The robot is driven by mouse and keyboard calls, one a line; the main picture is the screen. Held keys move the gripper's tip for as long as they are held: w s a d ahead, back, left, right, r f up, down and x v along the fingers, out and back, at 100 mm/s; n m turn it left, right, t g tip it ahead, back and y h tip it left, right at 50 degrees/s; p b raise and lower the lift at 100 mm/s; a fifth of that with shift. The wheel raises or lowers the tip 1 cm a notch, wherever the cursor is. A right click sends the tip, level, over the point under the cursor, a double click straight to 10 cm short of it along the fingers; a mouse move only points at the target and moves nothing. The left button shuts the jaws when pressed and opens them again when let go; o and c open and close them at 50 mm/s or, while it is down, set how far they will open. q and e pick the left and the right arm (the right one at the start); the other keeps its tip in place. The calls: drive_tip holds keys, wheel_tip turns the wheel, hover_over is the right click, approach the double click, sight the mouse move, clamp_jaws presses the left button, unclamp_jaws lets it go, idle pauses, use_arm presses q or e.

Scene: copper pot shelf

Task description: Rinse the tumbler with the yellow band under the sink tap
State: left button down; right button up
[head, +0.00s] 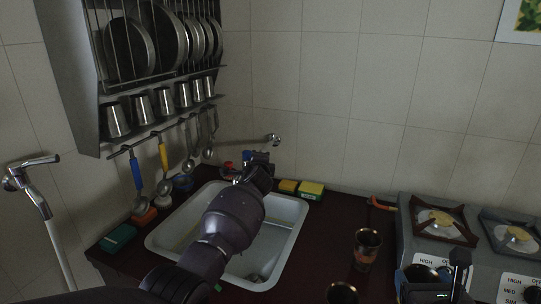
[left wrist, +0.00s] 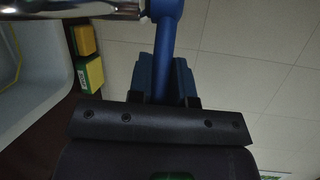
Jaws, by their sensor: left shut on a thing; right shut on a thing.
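A metal tumbler (head: 421,273) is at the lower right in the head view, at my right gripper (head: 440,284), which is shut on it. Its band is hidden or too dark to read. Two other tumblers stand on the counter, one upright left of the stove (head: 367,250) and one cut off by the lower edge (head: 343,292). My left gripper (head: 260,160) is at the wall tap behind the sink. In the left wrist view it (left wrist: 164,98) is shut on a blue tap handle (left wrist: 182,45) beside the chrome pipe (left wrist: 70,9). No water stream is visible.
The white sink (head: 290,238) lies under my left arm. Yellow-green sponges (head: 311,190) sit behind it. A stove (head: 480,232) stands right. A rack with plates and cups (head: 118,122) and hanging ladles is on the left wall.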

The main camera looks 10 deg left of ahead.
use_arm(q)
drive_tip(key=shift+a+r+m+h, duration=0.1)
drive_tip(key=shift+r+m+h, duration=0.2)
drive_tip(key=shift+h, duration=0.1)
use_arm(e)
drive_tip(key=shift+s+r, duration=0.1)
drive_tip(key=shift+r, duration=0.5)
use_arm(q)
drive_tip(key=c, duration=1.3)
unclamp_jaws()
drive_tip(key=shift+f, duration=0.1)
drive_tip(key=shift+o, duration=1.2)
drive_tip(key=shift+f, duration=0.15)
drive_tip(key=shift+s, duration=0.1)
drive_tip(key=shift+s+p, duration=0.35)
drive_tip(key=shift+p, duration=0.15)
use_arm(e)
drive_tip(key=shift+r, duration=0.25)
wheel_tip(320, 180, up, 2)
drive_tip(key=shift+r+p, duration=0.1)
drive_tip(key=shift+p, duration=0.9)
use_arm(q)
drive_tip(key=s+d+r, duration=0.1)
drive_tip(key=s, duration=1)
drive_tip(key=shift+d+r, duration=0.3)
drive_tip(key=shift+r, duration=0.05)
